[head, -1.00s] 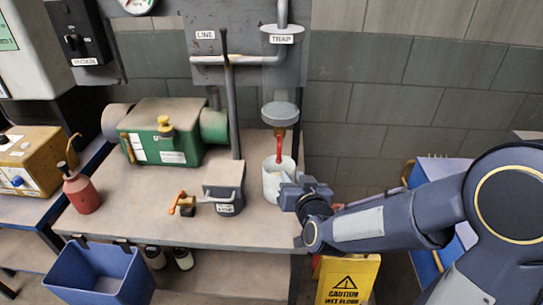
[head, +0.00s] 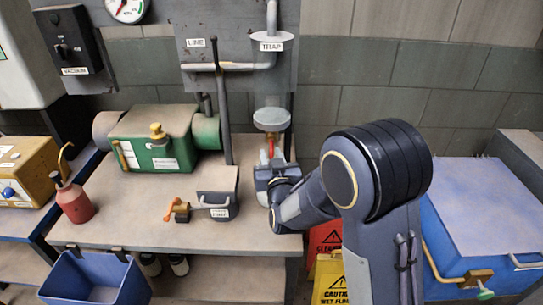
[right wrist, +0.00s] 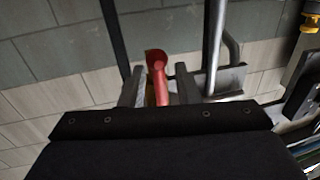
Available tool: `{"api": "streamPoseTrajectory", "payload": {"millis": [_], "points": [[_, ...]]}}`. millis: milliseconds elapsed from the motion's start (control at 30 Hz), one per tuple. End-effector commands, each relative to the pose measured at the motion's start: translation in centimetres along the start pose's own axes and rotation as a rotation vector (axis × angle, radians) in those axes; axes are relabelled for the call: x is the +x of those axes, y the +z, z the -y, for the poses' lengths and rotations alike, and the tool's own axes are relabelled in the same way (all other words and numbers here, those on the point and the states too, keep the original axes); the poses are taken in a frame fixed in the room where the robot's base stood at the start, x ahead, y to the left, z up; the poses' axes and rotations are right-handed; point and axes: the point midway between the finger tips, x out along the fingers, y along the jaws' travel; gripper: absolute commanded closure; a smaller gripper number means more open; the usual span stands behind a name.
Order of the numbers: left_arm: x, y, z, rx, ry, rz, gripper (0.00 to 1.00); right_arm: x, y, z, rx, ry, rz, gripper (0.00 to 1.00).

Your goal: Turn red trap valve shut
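The red trap valve handle (head: 271,148) hangs below the round grey trap bowl (head: 272,118), under the "TRAP" label. It points roughly downward. My right gripper (head: 270,170) is just below and in front of it and covers its lower part. In the right wrist view the red handle (right wrist: 157,68) stands between the two fingertips of my right gripper (right wrist: 159,82). The fingers are apart, with a gap showing on the handle's right side; contact on its left side is unclear. My left gripper is not in view.
A bench (head: 130,210) holds a green pump (head: 155,138), a red oil bottle (head: 74,200) and a small valve with an orange lever (head: 173,208). A blue bin (head: 95,280) hangs in front. Wet floor signs (head: 328,275) and a blue cabinet (head: 480,210) stand to the right.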

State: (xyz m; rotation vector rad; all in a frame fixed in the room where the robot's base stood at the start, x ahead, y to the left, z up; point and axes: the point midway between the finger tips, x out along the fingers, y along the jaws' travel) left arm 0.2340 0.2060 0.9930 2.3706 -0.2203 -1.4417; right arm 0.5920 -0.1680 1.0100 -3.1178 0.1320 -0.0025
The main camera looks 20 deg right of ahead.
Motion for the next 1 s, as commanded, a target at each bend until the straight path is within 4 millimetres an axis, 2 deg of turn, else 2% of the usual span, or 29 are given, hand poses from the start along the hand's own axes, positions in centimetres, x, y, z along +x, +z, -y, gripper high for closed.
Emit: {"api": "streamPoseTrajectory", "payload": {"millis": [167, 400, 767, 1000], "points": [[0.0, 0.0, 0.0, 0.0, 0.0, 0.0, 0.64, 0.0, 0.0, 0.0, 0.0, 0.0, 0.001, 0.71], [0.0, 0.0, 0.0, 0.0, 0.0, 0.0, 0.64, 0.0, 0.0, 0.0, 0.001, 0.0, 0.001, 1.0], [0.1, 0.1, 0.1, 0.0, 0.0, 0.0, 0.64, 0.0, 0.1, 0.0, 0.004, 0.0, 0.0, 1.0], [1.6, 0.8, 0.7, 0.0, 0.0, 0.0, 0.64, 0.0, 0.5, 0.3, 0.067, 0.0, -0.013, 1.0]]}}
